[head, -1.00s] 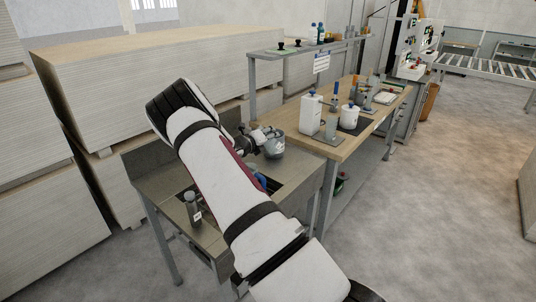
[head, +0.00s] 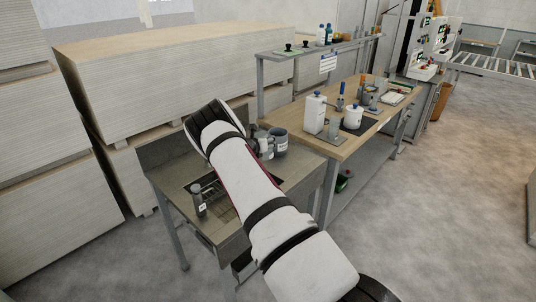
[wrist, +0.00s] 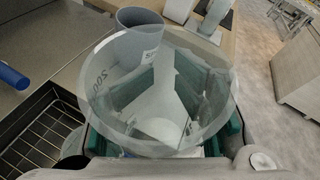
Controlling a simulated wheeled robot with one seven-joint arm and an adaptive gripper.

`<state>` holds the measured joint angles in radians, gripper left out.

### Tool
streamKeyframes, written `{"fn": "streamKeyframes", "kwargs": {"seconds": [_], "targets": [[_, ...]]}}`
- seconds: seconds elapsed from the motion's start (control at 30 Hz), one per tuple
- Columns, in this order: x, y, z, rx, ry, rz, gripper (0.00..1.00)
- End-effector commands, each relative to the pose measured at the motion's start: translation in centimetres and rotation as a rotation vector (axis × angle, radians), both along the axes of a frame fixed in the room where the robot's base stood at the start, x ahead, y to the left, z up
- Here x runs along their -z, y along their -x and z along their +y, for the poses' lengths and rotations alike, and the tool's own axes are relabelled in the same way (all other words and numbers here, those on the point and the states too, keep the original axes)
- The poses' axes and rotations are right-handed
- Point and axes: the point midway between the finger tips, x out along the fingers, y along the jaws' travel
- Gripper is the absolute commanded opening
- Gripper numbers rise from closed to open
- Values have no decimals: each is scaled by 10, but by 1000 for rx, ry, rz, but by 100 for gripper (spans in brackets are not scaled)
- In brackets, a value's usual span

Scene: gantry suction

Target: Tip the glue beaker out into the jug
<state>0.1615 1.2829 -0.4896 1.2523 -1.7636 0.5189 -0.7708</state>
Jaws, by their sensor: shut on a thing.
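My gripper (wrist: 165,100) is shut on the clear glue beaker (wrist: 108,103), whose wide rim and volume marks fill the middle of the wrist view. The finger pads show through the glass. A whitish patch shows low in the beaker; I cannot tell how much glue it is. The grey jug (wrist: 140,42) with a white label stands just beyond the beaker's rim. In the head view the jug (head: 280,145) stands on the sink bench, right beside my gripper. My arm hides most of the gripper there, and the beaker cannot be made out clearly.
The metal sink bench (head: 172,186) has a basin with a wire rack (wrist: 40,140). A grey bottle (head: 199,203) stands at its front left. A blue handle (wrist: 12,76) lies left. A wooden workbench (head: 340,146) with a white canister (head: 314,114) and white pot (head: 352,117) adjoins right.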

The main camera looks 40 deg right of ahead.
Motion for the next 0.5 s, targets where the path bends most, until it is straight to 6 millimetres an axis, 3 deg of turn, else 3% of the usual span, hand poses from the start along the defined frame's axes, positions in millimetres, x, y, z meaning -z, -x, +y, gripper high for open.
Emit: {"fn": "streamKeyframes", "kwargs": {"seconds": [0.5], "targets": [[-7, 3, -2, 0, 0, -5, 0]]}}
